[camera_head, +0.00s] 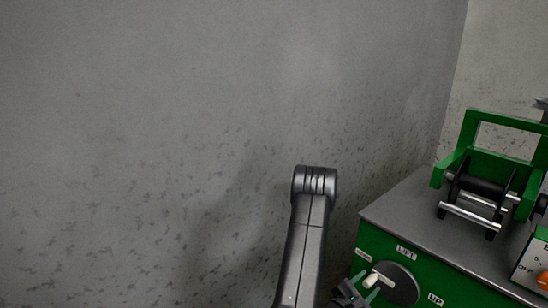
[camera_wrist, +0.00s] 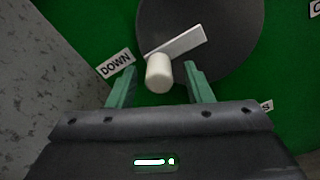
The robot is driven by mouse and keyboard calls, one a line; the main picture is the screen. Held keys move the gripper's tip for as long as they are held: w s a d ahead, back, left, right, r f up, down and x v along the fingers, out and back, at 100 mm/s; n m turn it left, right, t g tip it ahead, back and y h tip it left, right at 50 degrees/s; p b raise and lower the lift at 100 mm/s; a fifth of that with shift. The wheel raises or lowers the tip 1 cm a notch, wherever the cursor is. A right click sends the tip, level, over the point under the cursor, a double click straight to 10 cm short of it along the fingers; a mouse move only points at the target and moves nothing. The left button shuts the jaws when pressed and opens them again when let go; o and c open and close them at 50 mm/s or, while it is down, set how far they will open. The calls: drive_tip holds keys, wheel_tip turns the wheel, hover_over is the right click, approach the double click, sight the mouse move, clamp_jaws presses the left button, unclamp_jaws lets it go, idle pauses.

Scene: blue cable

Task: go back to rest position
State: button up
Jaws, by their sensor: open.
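My gripper (camera_wrist: 160,82) is open in the wrist view, its two green fingers on either side of a white knob (camera_wrist: 159,74). A gap shows between the knob and each finger. The knob belongs to a white lever (camera_wrist: 186,42) on a dark round disc (camera_wrist: 215,25) on a green panel. A "DOWN" label (camera_wrist: 116,63) is left of the knob. In the head view, my gripper (camera_head: 358,284) is at the bottom edge, close to the white knob (camera_head: 371,280) and the disc (camera_head: 400,284). My arm partly hides this area.
The green cabinet (camera_head: 460,285) with a grey top (camera_head: 410,212) stands at right. A green frame with a dark roller (camera_head: 482,190) sits on top. "LIFT" (camera_head: 406,253) and "UP" (camera_head: 435,299) labels mark the front. A speckled grey wall (camera_head: 150,150) fills the left.

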drive_tip(key=shift+w+d, duration=0.35)
drive_tip(key=shift+d, duration=0.05)
